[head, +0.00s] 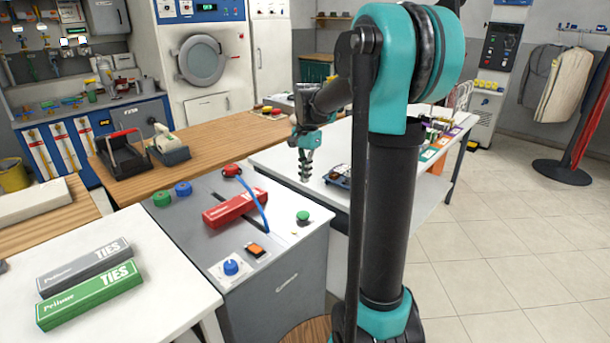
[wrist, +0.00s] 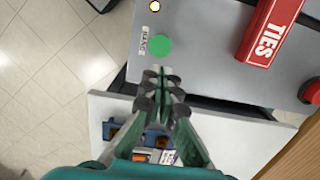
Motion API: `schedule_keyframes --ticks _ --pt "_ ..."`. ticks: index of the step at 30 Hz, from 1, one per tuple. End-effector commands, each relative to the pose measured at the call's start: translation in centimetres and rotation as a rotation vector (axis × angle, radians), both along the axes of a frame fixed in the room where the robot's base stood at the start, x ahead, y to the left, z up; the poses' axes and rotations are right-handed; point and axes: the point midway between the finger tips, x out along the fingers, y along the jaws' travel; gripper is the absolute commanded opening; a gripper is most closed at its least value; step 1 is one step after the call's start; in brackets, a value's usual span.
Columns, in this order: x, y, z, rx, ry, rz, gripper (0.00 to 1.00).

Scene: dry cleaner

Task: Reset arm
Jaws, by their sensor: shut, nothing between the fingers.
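My gripper (head: 304,176) hangs from my arm in the head view, pointing down above the near edge of the white table, just beyond the grey cabinet. In the wrist view my gripper (wrist: 162,78) has its fingertips together with nothing between them. Below it in that view are the edge of the grey cabinet top and its green button (wrist: 159,45). My arm's thick black and teal column covers part of the white table in the head view.
A red ties box (head: 234,207) lies on the grey cabinet (head: 185,222), near a blue cable. Grey (head: 86,267) and green (head: 90,295) ties boxes lie on the white counter at left. A blue tray (head: 338,177) sits on the white table (head: 275,160).

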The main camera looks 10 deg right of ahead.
Motion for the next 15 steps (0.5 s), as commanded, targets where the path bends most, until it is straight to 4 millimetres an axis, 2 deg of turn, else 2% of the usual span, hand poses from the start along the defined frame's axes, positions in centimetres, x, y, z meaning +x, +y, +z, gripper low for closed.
schedule_keyframes --ticks 11,15 --pt "-0.1 0.0 0.1 0.000 -0.002 0.003 0.00" --pt "-1.8 -0.2 -0.7 0.000 -0.033 0.064 0.00"
